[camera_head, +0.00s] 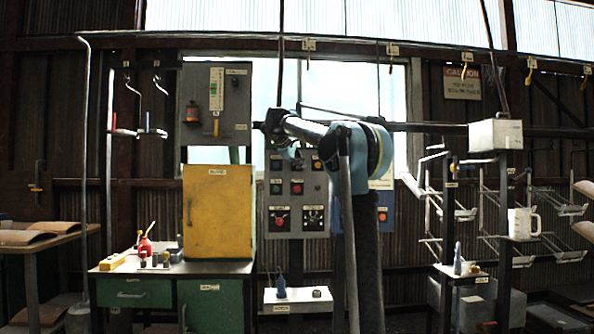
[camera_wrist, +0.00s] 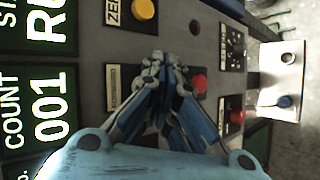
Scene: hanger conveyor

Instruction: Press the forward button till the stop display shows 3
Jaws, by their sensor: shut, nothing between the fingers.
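My gripper (camera_wrist: 160,62) is shut and empty in the wrist view, its fingertips in front of the grey control panel (camera_wrist: 205,35) beside a small pale label (camera_wrist: 125,88). Whatever control lies behind the fingers is hidden. A dark display (camera_wrist: 40,110) at the left edge reads COUNT 001 in white; a window above it (camera_wrist: 40,25) shows a cut-off "RU". The stop number is not readable. A yellow button (camera_wrist: 144,9) has a label starting "ZE". A red button (camera_wrist: 199,84) is right of the fingers. No forward label is legible. In the head view my arm partly covers the panel (camera_head: 297,205).
In the head view, a yellow cabinet (camera_head: 218,212) stands on the green bench (camera_head: 135,290) left of the panel. A white shelf (camera_head: 298,300) is below the panel. A rail with hooks (camera_head: 309,44) runs overhead. Racks (camera_head: 450,200) stand at the right.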

